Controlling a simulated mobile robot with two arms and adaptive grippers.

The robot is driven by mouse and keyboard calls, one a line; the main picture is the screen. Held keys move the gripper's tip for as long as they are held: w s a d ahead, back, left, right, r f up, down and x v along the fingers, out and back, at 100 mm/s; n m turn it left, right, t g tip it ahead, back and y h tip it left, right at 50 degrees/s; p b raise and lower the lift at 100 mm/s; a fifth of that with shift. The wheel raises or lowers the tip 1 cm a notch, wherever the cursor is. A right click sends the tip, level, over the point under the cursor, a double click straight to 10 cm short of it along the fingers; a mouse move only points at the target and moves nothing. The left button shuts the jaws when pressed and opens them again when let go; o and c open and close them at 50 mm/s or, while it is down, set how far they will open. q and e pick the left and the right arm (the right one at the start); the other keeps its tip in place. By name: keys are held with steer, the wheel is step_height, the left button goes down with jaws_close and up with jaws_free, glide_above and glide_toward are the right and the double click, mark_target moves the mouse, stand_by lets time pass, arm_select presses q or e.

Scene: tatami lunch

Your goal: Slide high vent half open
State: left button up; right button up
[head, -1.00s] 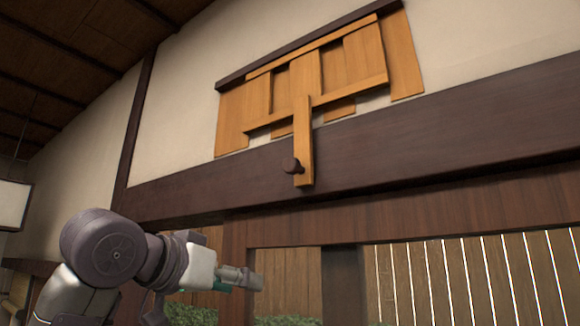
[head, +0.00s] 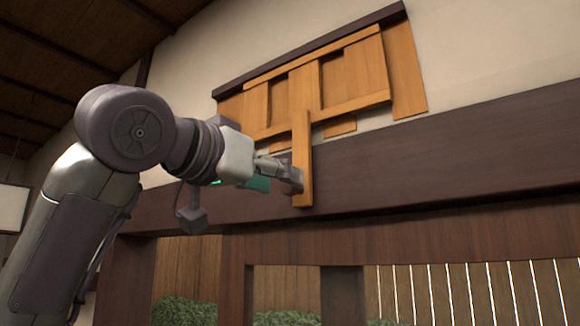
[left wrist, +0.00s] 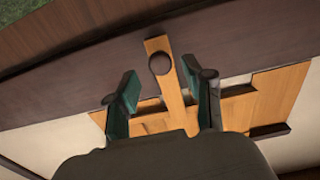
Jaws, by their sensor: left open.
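The high vent (head: 350,80) is a light wooden slatted panel on the upper wall, with gaps between some slats. A vertical wooden handle bar (head: 302,150) hangs from it over the dark beam. In the left wrist view the bar (left wrist: 176,95) carries a round dark knob (left wrist: 160,63) near its end. My left gripper (head: 292,178) is open beside the lower part of the bar and hides the knob in the head view. In the left wrist view its two fingers (left wrist: 165,90) stand apart on either side of the bar, with the knob just beyond the tips. My right gripper is not in view.
A dark beam (head: 450,150) runs along the wall below the vent. A dark rail (head: 310,48) edges the vent's top. Below the beam are openings onto a wooden fence (head: 450,290) and shrubs (head: 185,312).

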mark_target(286, 185)
arm_select(q)
steer(key=p+x, duration=0.1)
steer(key=x, duration=0.3)
steer(key=shift+w+p, duration=0.15)
steer(key=shift+p, duration=0.15)
steer(key=shift+c, duration=0.5)
jaws_close()
steer(key=shift+a, duration=0.1)
